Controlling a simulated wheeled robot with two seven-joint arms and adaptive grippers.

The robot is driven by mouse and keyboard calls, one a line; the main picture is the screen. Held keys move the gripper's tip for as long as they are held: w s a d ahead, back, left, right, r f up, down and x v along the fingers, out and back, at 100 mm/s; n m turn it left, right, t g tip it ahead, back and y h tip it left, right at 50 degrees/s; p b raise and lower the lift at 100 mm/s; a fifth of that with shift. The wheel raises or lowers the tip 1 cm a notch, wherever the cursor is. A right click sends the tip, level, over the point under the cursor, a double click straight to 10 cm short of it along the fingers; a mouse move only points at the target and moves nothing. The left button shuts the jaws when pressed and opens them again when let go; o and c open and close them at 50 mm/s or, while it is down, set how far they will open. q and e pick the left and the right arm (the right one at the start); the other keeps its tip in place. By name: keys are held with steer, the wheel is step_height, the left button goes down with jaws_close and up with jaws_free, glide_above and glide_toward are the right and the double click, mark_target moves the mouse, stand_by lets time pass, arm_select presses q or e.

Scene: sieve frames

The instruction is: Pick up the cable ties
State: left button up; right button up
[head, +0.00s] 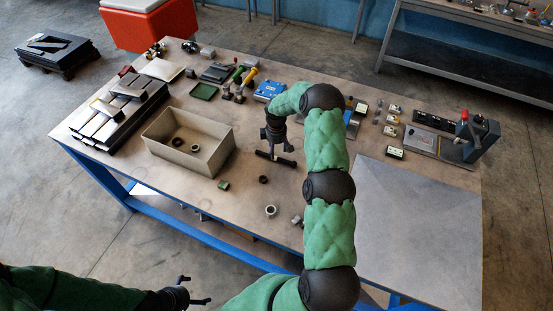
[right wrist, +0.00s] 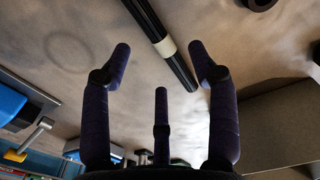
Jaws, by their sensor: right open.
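The cable ties (head: 284,161) are a dark, straight bundle with a pale band around the middle, lying on the table. They also show in the right wrist view (right wrist: 166,46), running diagonally beyond and partly between my fingertips. My right gripper (head: 276,149) points down just above the bundle and hides part of it in the head view. In the right wrist view my right gripper (right wrist: 159,60) has its fingers spread, with nothing held. My left gripper (head: 196,290) is open and empty, low in the head view, off the table's front edge.
A beige bin (head: 165,157) with rings inside stands left of the bundle. Dark rings (head: 263,180) and a metal nut (head: 270,211) lie in front. A grey plate (head: 415,225) and a red-handled device (head: 470,140) are at right.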

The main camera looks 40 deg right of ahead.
mark_target(276, 156)
steer(key=shift+d+f+p, duration=0.1)
steer(key=shift+f+p, duration=0.5)
steer(key=shift+f, duration=2.05)
jaws_close()
